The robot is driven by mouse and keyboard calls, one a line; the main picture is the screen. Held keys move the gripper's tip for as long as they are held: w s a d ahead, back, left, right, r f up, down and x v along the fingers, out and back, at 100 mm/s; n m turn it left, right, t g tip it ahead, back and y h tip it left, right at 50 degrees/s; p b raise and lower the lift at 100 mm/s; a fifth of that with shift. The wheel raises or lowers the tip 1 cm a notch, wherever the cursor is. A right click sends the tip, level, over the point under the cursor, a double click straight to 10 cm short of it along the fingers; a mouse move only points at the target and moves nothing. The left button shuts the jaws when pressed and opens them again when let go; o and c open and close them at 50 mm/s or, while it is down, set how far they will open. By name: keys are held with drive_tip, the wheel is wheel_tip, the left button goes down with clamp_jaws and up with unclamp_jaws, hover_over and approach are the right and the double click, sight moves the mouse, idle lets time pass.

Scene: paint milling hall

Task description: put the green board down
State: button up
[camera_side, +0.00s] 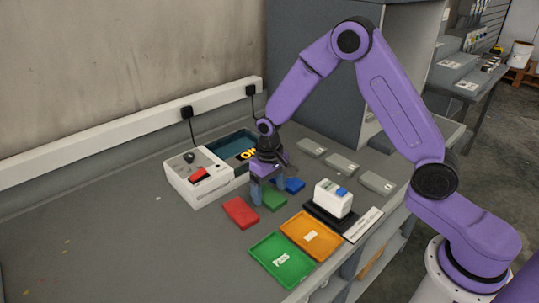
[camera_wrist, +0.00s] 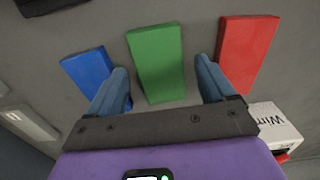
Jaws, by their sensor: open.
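The green board (camera_side: 273,199) lies flat on the grey bench, between the red board (camera_side: 241,212) and the blue board (camera_side: 294,185). In the wrist view the green board (camera_wrist: 157,62) sits between the two fingers of my gripper (camera_wrist: 160,88), with a gap on each side. My gripper (camera_side: 268,192) is open, low over the bench at the green board. The blue board (camera_wrist: 90,70) is to its left and the red board (camera_wrist: 248,48) to its right in the wrist view.
A green tray (camera_side: 261,254) and an orange tray (camera_side: 325,254) lie at the front edge. A white device with a red switch (camera_side: 190,184) stands behind. Several grey blocks (camera_side: 341,163) lie at the back right.

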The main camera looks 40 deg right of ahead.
sight(270, 196)
wheel_tip(270, 196, up, 16)
drive_tip(key=shift+r, duration=0.15)
drive_tip(key=shift+s, duration=0.15)
drive_tip(key=s+d+n, duration=0.1)
drive_tip(key=s+n, duration=0.5)
drive_tip(key=s, duration=0.9)
drive_tip(key=s+d+f+n, duration=0.1)
drive_tip(key=s+n, duration=0.5)
drive_tip(key=s, duration=0.9)
drive_tip(key=shift+d+f, duration=0.25)
drive_tip(key=shift+d, duration=0.3)
drive_tip(key=shift+o, duration=0.5)
drive_tip(key=shift+s+d+f, duration=0.1)
drive_tip(key=shift+s+d, duration=0.1)
drive_tip(key=shift+s, duration=0.3)
drive_tip(key=shift+w, duration=0.1)
